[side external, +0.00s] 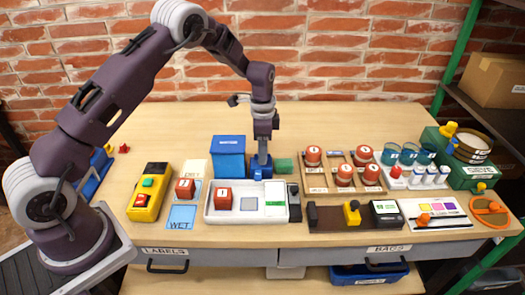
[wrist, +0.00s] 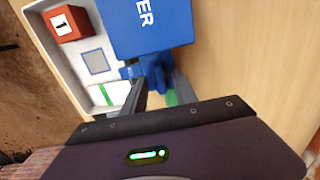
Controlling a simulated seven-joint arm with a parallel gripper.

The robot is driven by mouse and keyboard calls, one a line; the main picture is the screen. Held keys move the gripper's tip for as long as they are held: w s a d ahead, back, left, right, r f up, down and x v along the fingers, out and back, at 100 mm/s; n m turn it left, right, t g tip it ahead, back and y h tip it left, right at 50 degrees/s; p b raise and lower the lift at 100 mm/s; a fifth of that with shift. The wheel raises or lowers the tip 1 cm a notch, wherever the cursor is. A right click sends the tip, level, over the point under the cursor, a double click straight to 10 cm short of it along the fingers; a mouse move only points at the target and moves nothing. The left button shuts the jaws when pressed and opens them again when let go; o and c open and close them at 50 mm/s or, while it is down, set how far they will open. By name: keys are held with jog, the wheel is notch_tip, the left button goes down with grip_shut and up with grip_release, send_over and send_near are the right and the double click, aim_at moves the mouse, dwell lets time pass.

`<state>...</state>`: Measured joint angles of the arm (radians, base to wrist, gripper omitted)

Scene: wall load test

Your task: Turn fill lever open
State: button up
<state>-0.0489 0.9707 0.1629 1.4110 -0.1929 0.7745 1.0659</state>
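A blue box (side external: 228,158) with white lettering stands behind the white tray; its top, with letters ending in "ER", fills the upper middle of the wrist view (wrist: 150,25). A small blue fitting (side external: 257,174) at its right front shows in the wrist view as a rounded blue part (wrist: 153,74); it may be the fill lever, but its label is unreadable. My gripper (side external: 263,158) points down at this fitting. In the wrist view my fingers (wrist: 160,86) stand apart with the blue part at their tips. I cannot tell whether they touch it.
A white tray (side external: 236,218) with a red block (side external: 224,199) lies in front. A green block (side external: 284,166) and dark device (side external: 294,202) are close on the right. A wooden rack (side external: 318,185) of red-topped weights stands further right. The table behind is clear.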

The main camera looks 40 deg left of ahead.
grip_shut()
dwell(0.4)
jog(key=n, duration=0.8)
jog(key=shift+n, duration=0.3)
jog(key=n, duration=0.4)
jog(key=shift+n, duration=2.6)
